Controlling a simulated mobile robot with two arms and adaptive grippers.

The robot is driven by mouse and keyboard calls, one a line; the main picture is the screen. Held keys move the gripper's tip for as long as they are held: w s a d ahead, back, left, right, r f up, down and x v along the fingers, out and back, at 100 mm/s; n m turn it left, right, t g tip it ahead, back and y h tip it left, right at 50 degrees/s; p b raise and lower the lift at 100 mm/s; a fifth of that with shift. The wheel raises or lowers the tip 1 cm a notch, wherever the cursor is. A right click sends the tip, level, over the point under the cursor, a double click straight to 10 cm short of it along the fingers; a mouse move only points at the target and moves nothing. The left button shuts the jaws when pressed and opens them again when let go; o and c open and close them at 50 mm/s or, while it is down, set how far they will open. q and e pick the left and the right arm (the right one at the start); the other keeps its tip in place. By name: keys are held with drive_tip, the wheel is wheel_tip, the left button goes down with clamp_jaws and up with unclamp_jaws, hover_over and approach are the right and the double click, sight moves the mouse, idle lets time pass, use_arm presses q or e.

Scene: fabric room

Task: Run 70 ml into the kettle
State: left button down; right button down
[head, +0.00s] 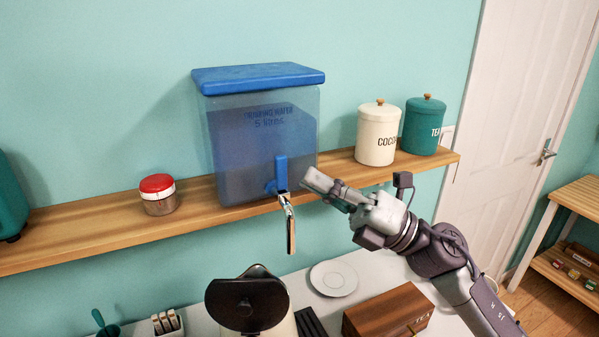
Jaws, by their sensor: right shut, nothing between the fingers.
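The water dispenser (230,150) is a clear bluish tank with a blue lid, marked drinking water 5 litres, on the wooden shelf. Its tap has an upright blue part (281,172) and a chrome part (291,228) hanging below the shelf edge. The kettle (279,326), cream with a black lid, stands on the counter at the bottom, below and slightly left of the tap in the picture. No water stream is visible. My right gripper (313,182) is shut and empty, just right of the tap and apart from it. My left gripper is out of view.
The shelf (100,231) also holds a red-lidded jar (158,196), a cream cocoa canister (377,135) and a teal tea canister (424,128). On the counter are a white saucer (333,278) and a wooden tea box (386,312). A door (520,120) is at right.

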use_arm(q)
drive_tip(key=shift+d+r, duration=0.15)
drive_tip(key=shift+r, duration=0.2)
use_arm(e)
drive_tip(key=s+d, duration=0.3)
drive_tip(key=d, duration=0.4)
drive_tip(key=shift+s+d, duration=0.15)
drive_tip(key=shift+d, duration=0.25)
